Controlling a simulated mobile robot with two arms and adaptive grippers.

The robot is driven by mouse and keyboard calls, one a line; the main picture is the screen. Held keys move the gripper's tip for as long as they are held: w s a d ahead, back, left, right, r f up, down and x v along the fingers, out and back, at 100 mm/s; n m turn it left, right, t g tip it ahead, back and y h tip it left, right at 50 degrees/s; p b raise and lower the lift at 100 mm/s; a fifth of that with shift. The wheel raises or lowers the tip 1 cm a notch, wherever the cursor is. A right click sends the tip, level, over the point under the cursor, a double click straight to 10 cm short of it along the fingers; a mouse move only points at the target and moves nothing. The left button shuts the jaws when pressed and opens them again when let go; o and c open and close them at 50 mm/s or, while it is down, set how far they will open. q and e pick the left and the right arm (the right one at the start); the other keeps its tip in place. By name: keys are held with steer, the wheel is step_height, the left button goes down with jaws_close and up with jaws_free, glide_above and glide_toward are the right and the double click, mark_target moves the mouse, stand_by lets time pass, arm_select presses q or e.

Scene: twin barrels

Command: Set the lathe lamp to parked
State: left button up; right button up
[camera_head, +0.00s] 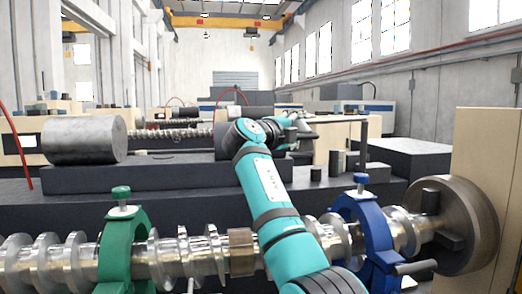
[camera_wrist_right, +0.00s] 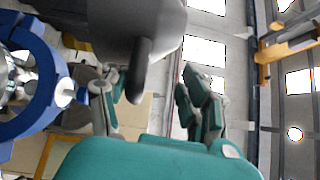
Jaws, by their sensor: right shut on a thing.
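My right gripper (camera_head: 296,130) is at the end of the teal arm, past the near lathe; it is small and partly hidden there. In the right wrist view, a dark grey lever (camera_wrist_right: 138,70) hangs from a large grey body (camera_wrist_right: 125,28) between the fingers of that gripper (camera_wrist_right: 155,97). The gripper is shut on this lever, though the contact itself is hard to see. I cannot tell whether the grey body is the lathe lamp, and no lamp shows plainly in the head view. My left gripper is out of view.
A metal screw shaft (camera_head: 190,255) runs across the front through a green clamp ring (camera_head: 118,240) and a blue clamp ring (camera_head: 371,230) to a round chuck (camera_head: 455,225). A grey cylinder (camera_head: 85,139) lies on the dark bench behind. The blue ring is close in the wrist view (camera_wrist_right: 45,80).

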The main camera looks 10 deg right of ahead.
steer(key=shift+s+a+r+t+b, duration=0.15)
steer(key=shift+s+a+r+b, duration=0.1)
steer(key=shift+s+a, duration=0.15)
steer(key=shift+s+a+r+t+b, duration=0.15)
steer(key=shift+s+a+b, duration=0.1)
steer(key=shift+a, duration=0.2)
steer(key=b+v, duration=0.7)
steer(key=v, duration=0.9)
steer(key=shift+s+f, duration=0.35)
steer(key=shift+a, duration=0.15)
